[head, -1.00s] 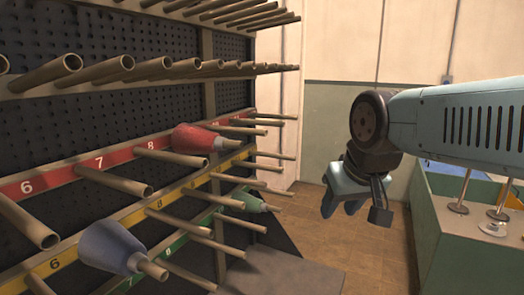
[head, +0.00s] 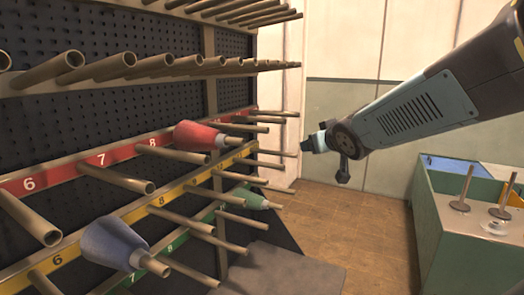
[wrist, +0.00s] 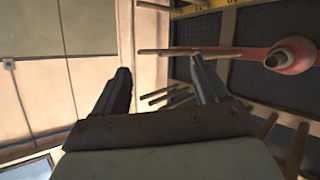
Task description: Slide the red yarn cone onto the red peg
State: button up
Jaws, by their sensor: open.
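The red yarn cone (head: 196,136) sits on a peg of the rack at the red-labelled rail (head: 125,155), near the number 8. Its narrow end points out toward the right. It also shows at the upper right of the wrist view (wrist: 297,54). Bare tan pegs, such as one (head: 118,180) by number 7, stick out from the red rail; no peg is itself coloured red. My gripper (head: 308,145) is to the right of the cone, apart from it, and points left toward the rack. In the wrist view its two fingers (wrist: 161,78) are spread with nothing between them.
A blue cone (head: 112,243) sits on the yellow-labelled rail and a green cone (head: 248,198) on a lower peg. Rows of bare pegs (head: 150,65) jut out above. A green cart (head: 450,235) with metal spindles stands at right. Open floor (head: 340,220) lies between.

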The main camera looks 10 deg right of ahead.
jog(key=w+a+n+t+y, duration=0.2)
jog(key=w+a+n+y, duration=0.1)
jog(key=w+a+y, duration=0.15)
jog(key=n+g+y, duration=0.5)
jog(key=y, duration=0.5)
send_near(230, 142)
jog(key=x, duration=0.7)
jog(key=w+x, duration=0.1)
jog(key=x, duration=0.3)
jog(key=shift+d+f, duration=0.35)
jog(key=shift+c, duration=0.2)
grip_shut()
